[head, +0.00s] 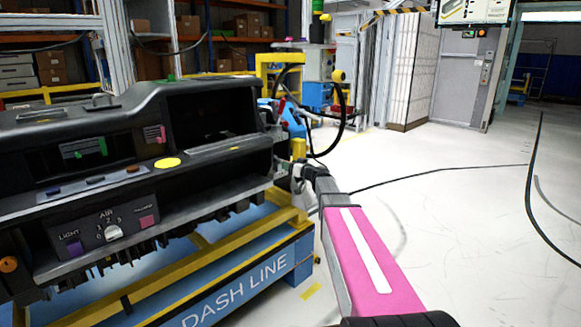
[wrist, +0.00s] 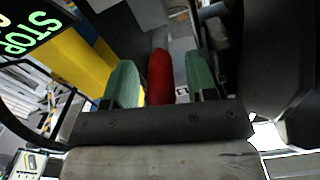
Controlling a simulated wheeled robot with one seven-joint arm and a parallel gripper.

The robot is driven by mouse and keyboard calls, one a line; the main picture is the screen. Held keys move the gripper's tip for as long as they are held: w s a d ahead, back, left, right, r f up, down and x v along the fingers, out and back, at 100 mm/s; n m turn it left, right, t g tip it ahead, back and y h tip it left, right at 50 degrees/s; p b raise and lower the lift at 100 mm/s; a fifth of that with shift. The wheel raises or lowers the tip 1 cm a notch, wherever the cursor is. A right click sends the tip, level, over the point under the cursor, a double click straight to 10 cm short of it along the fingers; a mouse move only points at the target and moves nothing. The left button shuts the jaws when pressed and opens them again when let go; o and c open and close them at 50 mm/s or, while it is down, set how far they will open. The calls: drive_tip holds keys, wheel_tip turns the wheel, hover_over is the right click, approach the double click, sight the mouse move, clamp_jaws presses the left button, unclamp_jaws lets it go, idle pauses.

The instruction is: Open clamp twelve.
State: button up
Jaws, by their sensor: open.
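A red rounded handle (wrist: 159,78), apparently part of a clamp, stands between the fingers of my gripper (wrist: 161,72) in the wrist view. The two green fingertips are apart, one on each side of the handle, with a gap at each side. A small white label shows beside the handle, partly hidden; I cannot read a full number. In the head view my gripper (head: 297,172) is at the right end of the black dashboard module (head: 215,157).
The dashboard rests on a blue and yellow stand (head: 240,290) marked DASH LINE. A yellow post (wrist: 80,62) and a green STOP display (wrist: 35,30) are close to my gripper at the left in the wrist view. The floor at right is open, with dark cables across it.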

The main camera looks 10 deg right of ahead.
clamp_jaws()
